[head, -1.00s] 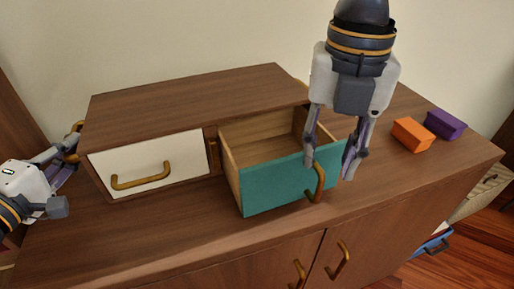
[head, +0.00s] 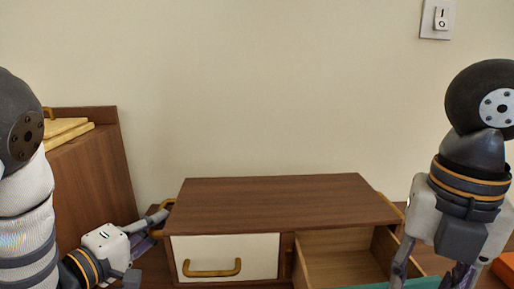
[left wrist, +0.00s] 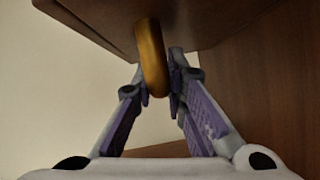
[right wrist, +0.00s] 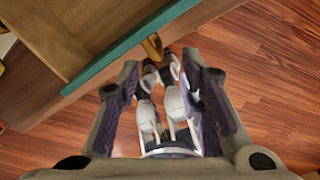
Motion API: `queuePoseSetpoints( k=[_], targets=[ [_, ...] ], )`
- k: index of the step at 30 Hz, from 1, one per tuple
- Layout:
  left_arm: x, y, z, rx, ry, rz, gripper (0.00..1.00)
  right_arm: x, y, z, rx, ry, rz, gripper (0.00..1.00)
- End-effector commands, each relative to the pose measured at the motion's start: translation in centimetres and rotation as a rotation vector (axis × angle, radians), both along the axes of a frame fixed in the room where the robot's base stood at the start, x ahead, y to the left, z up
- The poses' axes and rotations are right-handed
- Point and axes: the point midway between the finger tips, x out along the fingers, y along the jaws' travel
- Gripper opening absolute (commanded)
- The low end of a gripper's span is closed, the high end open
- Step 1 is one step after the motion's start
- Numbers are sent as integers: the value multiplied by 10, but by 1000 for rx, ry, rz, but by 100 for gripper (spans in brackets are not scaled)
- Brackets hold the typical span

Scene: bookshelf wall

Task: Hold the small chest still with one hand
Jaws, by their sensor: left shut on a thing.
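The small chest (head: 280,200) is brown wood. Its white left drawer (head: 225,257) is closed. Its teal-fronted right drawer (head: 345,257) is pulled out and looks empty in the part I see. My left gripper (head: 157,222) is shut on the brass handle on the chest's left side; this side handle (left wrist: 151,60) runs between the fingers in the left wrist view. My right gripper (head: 430,278) is open by the teal drawer's front. In the right wrist view, the drawer's brass handle (right wrist: 152,46) lies beyond the spread fingertips, with nothing clearly gripped.
An orange block (head: 504,270) shows at the right edge, partly cut off. A brown wooden unit (head: 95,165) stands at the left, with light wood pieces on top (head: 67,130).

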Motion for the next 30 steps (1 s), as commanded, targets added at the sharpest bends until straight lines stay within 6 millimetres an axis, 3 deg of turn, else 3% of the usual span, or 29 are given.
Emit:
queuePoseSetpoints(
  k=[5,6,8,19,30],
  targets=[
    [0,3,-4,4,12,9,0,0,0,1,0,-2,0,34],
    [0,3,-4,4,12,9,21,0,0,1,0,-1,0,34],
    [0,2,-4,4,11,7,35,0,0,1,0,-1,0,34],
    [-7,5,1,1,4,6,36,0,0,2,0,-4,0,34],
    [-88,46,10,-2,7,10,36,0,0,2,0,-4,0,34]
  ],
)
